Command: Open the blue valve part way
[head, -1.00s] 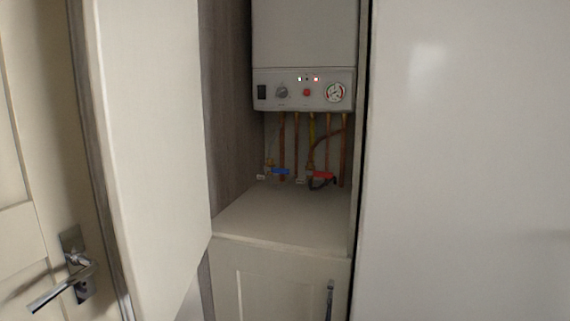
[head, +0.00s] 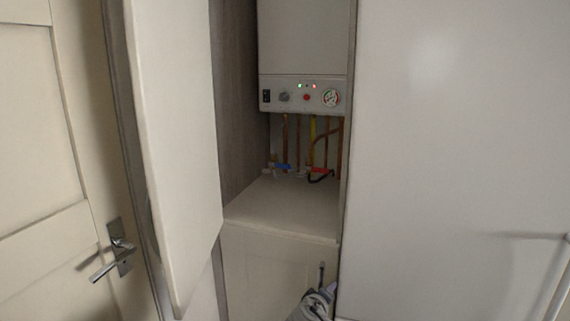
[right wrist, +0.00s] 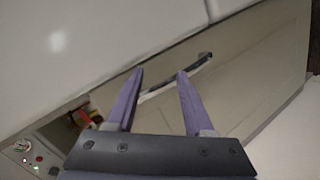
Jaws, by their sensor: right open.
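The blue valve (head: 280,166) is a small blue lever on a pipe low at the back of the open boiler cupboard, just above the shelf in the head view. My right gripper (head: 318,303) shows at the bottom of the head view, in front of the lower cupboard door, below and in front of the valve. In the right wrist view my right gripper (right wrist: 160,73) has its two purple fingers apart with nothing between them. The lower door's handle lies beyond the fingertips. I cannot make out the blue valve in that view. My left gripper is out of view.
A red valve (head: 318,170) with a dark hose sits right of the blue one. The boiler panel (head: 300,96) hangs above the pipes. The shelf (head: 282,208) is bare in front. The open cupboard door (head: 175,130) stands left; a white panel (head: 440,170) bounds the right.

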